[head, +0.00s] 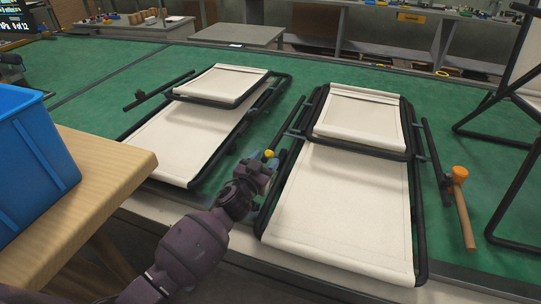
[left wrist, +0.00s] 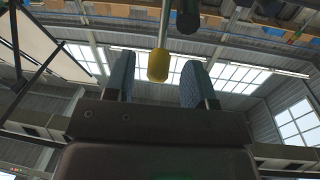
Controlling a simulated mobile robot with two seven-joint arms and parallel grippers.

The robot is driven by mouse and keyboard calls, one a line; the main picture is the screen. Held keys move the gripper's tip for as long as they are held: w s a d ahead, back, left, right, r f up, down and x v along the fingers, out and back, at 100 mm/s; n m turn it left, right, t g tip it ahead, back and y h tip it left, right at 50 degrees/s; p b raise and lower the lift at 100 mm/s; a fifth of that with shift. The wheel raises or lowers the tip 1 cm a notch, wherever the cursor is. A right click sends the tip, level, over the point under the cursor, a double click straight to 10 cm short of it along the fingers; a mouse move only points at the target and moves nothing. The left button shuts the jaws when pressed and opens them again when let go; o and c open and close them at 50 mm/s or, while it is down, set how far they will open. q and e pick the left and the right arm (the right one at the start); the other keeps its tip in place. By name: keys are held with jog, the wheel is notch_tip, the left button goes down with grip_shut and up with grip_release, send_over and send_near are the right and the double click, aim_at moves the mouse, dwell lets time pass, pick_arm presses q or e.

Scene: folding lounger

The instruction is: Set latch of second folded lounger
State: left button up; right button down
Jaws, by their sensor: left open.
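Two folded loungers with cream fabric and black tube frames lie flat on the green table. One lounger (head: 185,140) is at the left, the other lounger (head: 340,205) is in the middle. A small yellow knob (head: 269,153), apparently a latch end, shows beside the middle lounger's left frame. My left gripper (head: 264,162) is open at this knob. In the left wrist view the yellow knob (left wrist: 158,65) on a thin rod hangs between the two spread blue-padded fingers (left wrist: 158,82), without visible contact on either side. My right gripper is not in view.
An upright lounger frame (head: 515,80) is at the far right. A blue bin (head: 35,150) sits on a wooden table (head: 105,175) at the left.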

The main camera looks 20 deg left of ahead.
pick_arm(q)
jog(key=shift+w+d, duration=0.15)
jog(key=shift+w, duration=0.75)
jog(key=shift+w+d, duration=0.1)
jog(key=shift+w, duration=0.75)
grip_shut()
